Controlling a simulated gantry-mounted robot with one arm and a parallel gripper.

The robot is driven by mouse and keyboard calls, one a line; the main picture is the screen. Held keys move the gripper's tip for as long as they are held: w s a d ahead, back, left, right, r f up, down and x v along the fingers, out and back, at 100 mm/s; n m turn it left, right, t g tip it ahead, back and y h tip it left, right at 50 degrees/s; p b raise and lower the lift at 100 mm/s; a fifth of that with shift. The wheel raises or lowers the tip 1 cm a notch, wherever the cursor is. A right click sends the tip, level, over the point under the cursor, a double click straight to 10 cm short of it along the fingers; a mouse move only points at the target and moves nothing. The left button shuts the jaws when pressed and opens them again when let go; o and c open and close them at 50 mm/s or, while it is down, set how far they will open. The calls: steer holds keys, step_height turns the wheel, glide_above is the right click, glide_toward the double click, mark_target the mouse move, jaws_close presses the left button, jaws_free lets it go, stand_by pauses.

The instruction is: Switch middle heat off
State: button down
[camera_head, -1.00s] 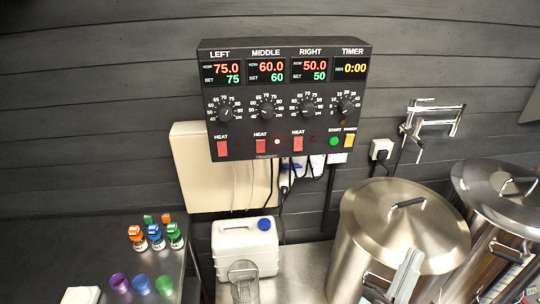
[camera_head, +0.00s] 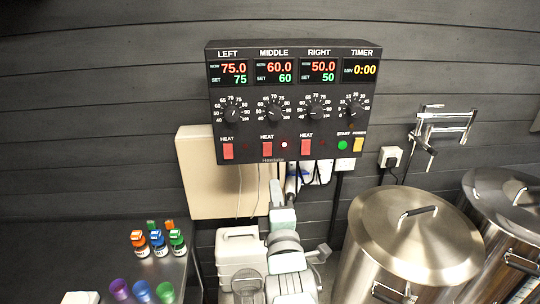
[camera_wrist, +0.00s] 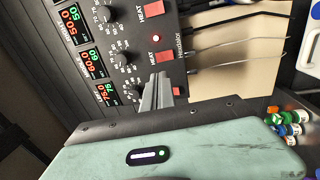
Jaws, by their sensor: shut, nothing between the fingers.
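The control box (camera_head: 290,100) hangs on the dark wall with a LEFT, MIDDLE, RIGHT and TIMER column. The red middle heat switch (camera_head: 267,149) sits below the middle dial, and the lamp (camera_head: 284,145) beside it is lit. The middle display reads 60.0 over 60. My gripper (camera_head: 277,188) is below the box, under the middle column, pointing up toward it. In the wrist view my gripper (camera_wrist: 160,84) is shut and empty, close beside the middle switch (camera_wrist: 158,57), on the left switch's side. Contact with the panel cannot be told.
The left heat switch (camera_head: 228,151) and right heat switch (camera_head: 306,147) flank the middle one; their lamps look dark. A beige box (camera_head: 205,175) and cables are below. A white canister (camera_head: 237,246) and steel kettle (camera_head: 412,235) stand underneath.

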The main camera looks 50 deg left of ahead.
mark_target(269, 146)
steer(key=p+x, duration=0.5)
steer(key=x, duration=0.7)
steer(key=shift+w+a+r, duration=0.15)
steer(key=shift+w+a, duration=0.1)
steer(key=shift+a, duration=0.05)
steer(key=shift+w+a, duration=0.25)
steer(key=shift+a, duration=0.3)
steer(key=shift+s+a+f+b, duration=0.1)
steer(key=shift+a+f+b, duration=0.15)
steer(key=shift+b, duration=0.5)
steer(key=shift+w+d+r+p, duration=0.2)
steer(key=shift+p, duration=0.2)
steer(key=s+d+r+b, duration=0.1)
steer(key=s+d+b, duration=0.4)
steer(key=d, duration=0.7)
steer(key=shift+s+r, duration=0.4)
steer(key=shift+s, duration=0.65)
